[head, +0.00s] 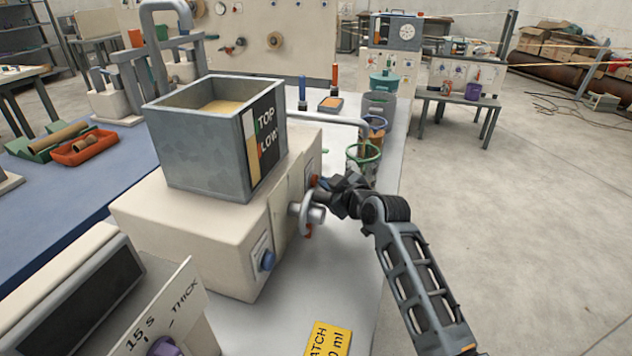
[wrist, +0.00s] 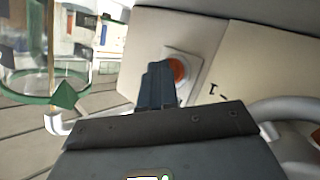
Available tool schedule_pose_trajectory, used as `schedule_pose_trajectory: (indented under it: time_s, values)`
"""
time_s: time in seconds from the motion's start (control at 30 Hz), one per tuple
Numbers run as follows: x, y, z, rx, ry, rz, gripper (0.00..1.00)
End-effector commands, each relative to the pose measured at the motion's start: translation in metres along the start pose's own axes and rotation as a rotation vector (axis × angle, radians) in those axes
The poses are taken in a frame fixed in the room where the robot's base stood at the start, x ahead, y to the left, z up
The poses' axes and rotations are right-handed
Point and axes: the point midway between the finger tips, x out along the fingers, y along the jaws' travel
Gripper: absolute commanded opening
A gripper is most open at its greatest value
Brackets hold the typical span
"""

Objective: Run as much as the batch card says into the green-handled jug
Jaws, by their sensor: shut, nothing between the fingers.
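The green-handled jug (head: 363,162) stands under the spout (head: 340,119) of the machine; its clear wall and green rim also show in the wrist view (wrist: 40,99). A thin tan streak, like a stream, runs from the spout tip (wrist: 58,124) into the jug. The level inside is unclear. My gripper (head: 322,186) is shut and empty at the machine's front. In the wrist view its fingertips (wrist: 160,72) are beside the orange-red button (wrist: 179,72); I cannot tell if they touch it.
The grey tank (head: 207,151) on the machine holds tan liquid and has a TOP and LOW gauge. Other jugs (head: 376,127) stand behind the green-handled one.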

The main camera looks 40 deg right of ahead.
Motion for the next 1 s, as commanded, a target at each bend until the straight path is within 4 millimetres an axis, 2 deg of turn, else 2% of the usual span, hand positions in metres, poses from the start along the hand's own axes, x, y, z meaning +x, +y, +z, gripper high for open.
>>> schedule_pose_trajectory:
  time_s: [0.23, 0.7, 1.0]
  values:
    - [-0.004, 0.004, 0.007, 0.002, -0.006, 0.004, 0.00]
    - [-0.033, 0.025, 0.029, 0.002, -0.008, 0.004, 0.00]
    - [-0.036, 0.027, 0.029, 0.000, -0.008, 0.004, 0.00]
